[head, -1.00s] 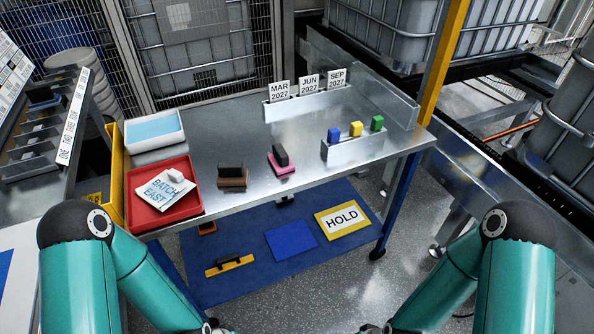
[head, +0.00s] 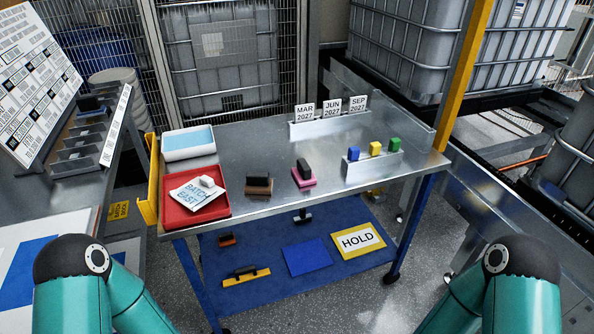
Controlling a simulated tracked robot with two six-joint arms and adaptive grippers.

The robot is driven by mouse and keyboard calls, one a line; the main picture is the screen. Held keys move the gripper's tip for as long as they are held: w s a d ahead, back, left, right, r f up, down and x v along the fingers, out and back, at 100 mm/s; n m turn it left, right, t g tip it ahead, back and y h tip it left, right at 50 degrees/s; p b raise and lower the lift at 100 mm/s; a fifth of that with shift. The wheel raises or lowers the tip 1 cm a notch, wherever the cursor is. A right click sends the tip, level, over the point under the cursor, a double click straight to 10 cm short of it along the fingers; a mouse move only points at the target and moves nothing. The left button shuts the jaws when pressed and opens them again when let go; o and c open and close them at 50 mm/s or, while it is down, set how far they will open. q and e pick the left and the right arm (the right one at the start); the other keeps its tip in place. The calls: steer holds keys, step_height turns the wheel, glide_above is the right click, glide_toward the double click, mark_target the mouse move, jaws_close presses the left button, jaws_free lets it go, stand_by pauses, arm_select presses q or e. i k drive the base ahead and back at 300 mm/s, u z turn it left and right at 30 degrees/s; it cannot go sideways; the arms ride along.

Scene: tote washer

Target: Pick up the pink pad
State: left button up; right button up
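The pink pad (head: 303,180) lies flat on the metal table (head: 270,150), near the middle of its top. A black block-shaped handle (head: 304,168) stands on the pad. A brown pad with a dark handle (head: 259,186) is to its left. Neither gripper is in view. Only my two teal arms show, at the lower left and lower right corners, well short of the table.
A red tray (head: 172,216) holds a paper and a white object; a white tray with blue (head: 164,152) stands behind it. A metal bin (head: 372,171) with coloured blocks is right of the pad. Label cards (head: 331,107) stand behind. The lower shelf (head: 232,296) holds more pads.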

mark_target(303, 176)
steer(key=u, duration=0.05)
steer(key=i, duration=0.85)
steer(key=z, duration=1.6)
steer(key=i, duration=0.15)
steer(key=u, duration=3.15)
steer(key=k, duration=1.2)
steer(key=z, duration=0.4)
steer(key=i, duration=0.5)
steer(key=z, duration=0.05)
